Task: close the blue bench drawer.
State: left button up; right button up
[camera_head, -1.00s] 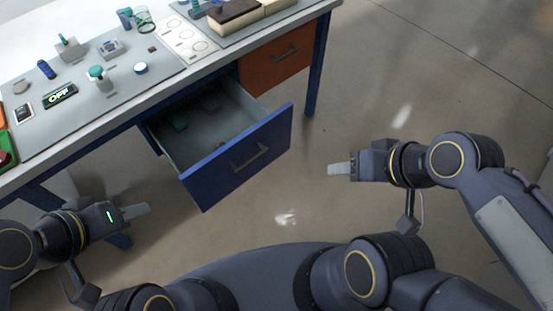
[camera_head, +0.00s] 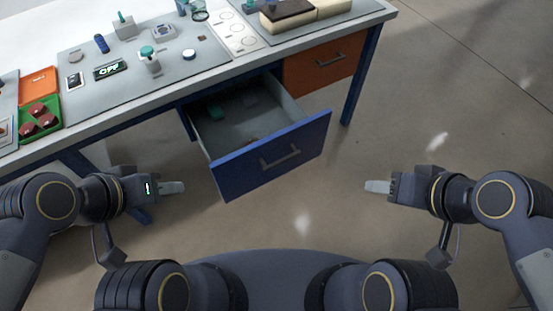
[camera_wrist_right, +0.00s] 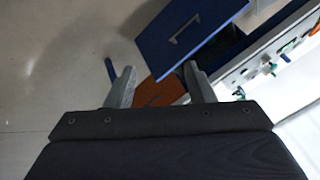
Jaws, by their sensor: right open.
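The blue bench drawer (camera_head: 270,158) is pulled out from under the bench, with its grey interior showing a green item and other small things inside. Its front has a grey bar handle (camera_head: 281,159). In the right wrist view the blue drawer front (camera_wrist_right: 188,35) shows beyond the fingers. My left gripper (camera_head: 172,188) is to the left of the drawer front, apart from it; its finger opening cannot be made out. My right gripper (camera_head: 378,187) is to the right of the drawer front, apart from it, and empty. Its two fingers (camera_wrist_right: 160,88) stand apart in the right wrist view.
The bench top (camera_head: 195,70) carries several small items, a display reading OFF (camera_head: 110,69), and a green tray (camera_head: 39,118) with red pieces. A closed orange drawer (camera_head: 325,62) sits right of the blue one. The floor before the drawer is clear.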

jog(key=w+f+n+b, duration=0.1)
jog(key=b, duration=0.1)
jog(key=w+f+n+b, duration=0.1)
jog(key=w+n+b, duration=0.1)
jog(key=w+f+n+b, duration=0.1)
jog(key=b, duration=0.1)
jog(key=shift+w+a+f+n+g, duration=0.25)
jog(key=shift+f+n+g, duration=0.05)
jog(key=shift+f+n, duration=0.1)
jog(key=c, duration=0.7)
jog(key=w+f+n+b, duration=0.1)
jog(key=w+n+b, duration=0.1)
jog(key=w+a+f+n+b, duration=0.1)
jog(key=w+f+n+b, duration=0.1)
jog(key=w+a+f+n+y+b, duration=0.1)
jog(key=w+n+b, duration=0.1)
jog(key=shift+w+f+g, duration=0.25)
jog(key=shift+w+g, duration=0.15)
grip_shut()
jog(key=n+g+y+b, duration=0.2)
jog(key=n+b, duration=0.8)
jog(key=n, duration=0.4)
send_near(280, 153)
jog(key=b+x, duration=0.1)
jog(key=x, duration=0.3)
jog(key=shift+a+f+b, duration=0.1)
jog(key=shift+f+b, duration=0.2)
jog(key=shift+f, duration=0.05)
